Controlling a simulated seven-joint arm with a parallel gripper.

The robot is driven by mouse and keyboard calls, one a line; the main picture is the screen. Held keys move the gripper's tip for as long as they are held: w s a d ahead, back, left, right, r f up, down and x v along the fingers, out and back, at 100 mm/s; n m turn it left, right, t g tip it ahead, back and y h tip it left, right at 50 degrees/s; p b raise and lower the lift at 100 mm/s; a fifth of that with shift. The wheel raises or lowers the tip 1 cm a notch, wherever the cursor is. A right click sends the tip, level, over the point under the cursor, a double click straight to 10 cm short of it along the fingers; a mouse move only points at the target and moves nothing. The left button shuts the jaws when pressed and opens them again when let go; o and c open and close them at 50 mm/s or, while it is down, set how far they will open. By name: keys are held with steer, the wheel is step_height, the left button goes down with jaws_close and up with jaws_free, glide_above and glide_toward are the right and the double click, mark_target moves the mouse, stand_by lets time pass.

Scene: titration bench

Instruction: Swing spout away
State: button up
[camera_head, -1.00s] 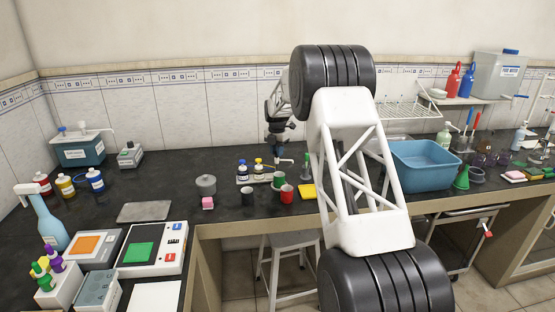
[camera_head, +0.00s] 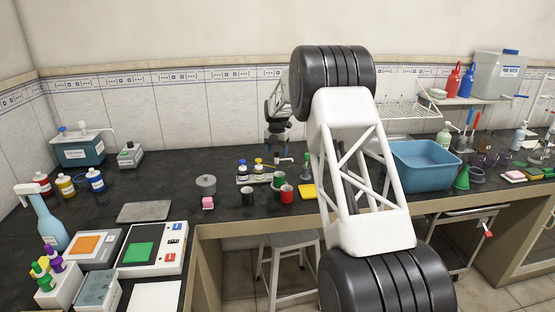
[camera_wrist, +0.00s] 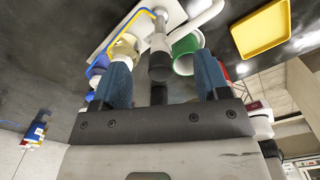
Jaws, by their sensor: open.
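My gripper (camera_head: 277,138) hangs over the back of the bench, above the small bottles. In the wrist view its two blue fingers (camera_wrist: 162,66) are apart. A dark grey upright part with a pale top (camera_wrist: 159,45) shows between the fingers; I cannot tell whether they touch it. A white tube, perhaps the spout (camera_wrist: 197,19), slants up to the right from near this part. A green cup (camera_wrist: 187,52) sits just beyond the right finger, and a cream-capped bottle (camera_wrist: 125,47) beside the left one. My arm and gripper partly hide this group in the head view.
A red cup (camera_head: 287,193) and a yellow tray (camera_head: 307,191) stand near the front edge. Dropper bottles (camera_head: 243,171) stand left of the gripper. A blue basin (camera_head: 425,168) is to the right.

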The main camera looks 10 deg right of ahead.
steer(key=shift+o, duration=0.9)
steer(key=shift+r, duration=3.5)
steer(key=shift+s+r, duration=0.4)
steer(key=s+r+m, duration=0.5)
steer(key=s, duration=0.7)
steer(key=s+d+r+m+t, duration=0.1)
steer(key=s+r+m, duration=0.45)
steer(key=s, duration=0.55)
steer(key=s+r+m, duration=0.4)
steer(key=s+r, duration=0.2)
steer(key=s, duration=0.6)
steer(key=s+f+m, duration=0.3)
steer(key=s+m, duration=0.2)
steer(key=s, duration=0.8)
steer(key=s+f+m+t, duration=0.1)
steer(key=s+m, duration=0.4)
steer(key=s, duration=0.8)
steer(key=s+f+m, duration=0.4)
steer(key=s+m, duration=0.1)
steer(key=s, duration=0.8)
steer(key=shift+s+d+f+m+t, duration=0.3)
steer(key=shift+d+f+m, duration=0.05)
steer(key=shift+d, duration=0.1)
